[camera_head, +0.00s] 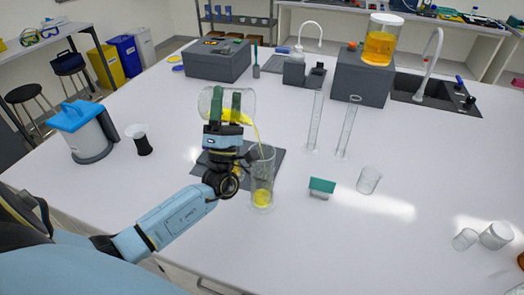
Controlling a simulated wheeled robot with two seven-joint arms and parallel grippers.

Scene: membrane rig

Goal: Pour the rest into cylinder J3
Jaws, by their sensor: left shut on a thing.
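My left gripper (227,104) is shut on a clear glass beaker (249,101), its green fingers on the glass. The beaker is tipped over on its side above the table, with yellow liquid in it. A thin yellow stream runs from its right end down to a clear cylinder (262,166) standing below and to the right. This cylinder has a little yellow liquid at its bottom. Two tall, slim, empty cylinders (315,122) (347,128) stand further right. No J3 label is readable on any of them. My right gripper is not in view.
A dark mat (276,158) lies under the gripper. A beaker of yellow liquid (380,46) stands on a grey block (356,80). A blue-lidded container (88,133) is at left.

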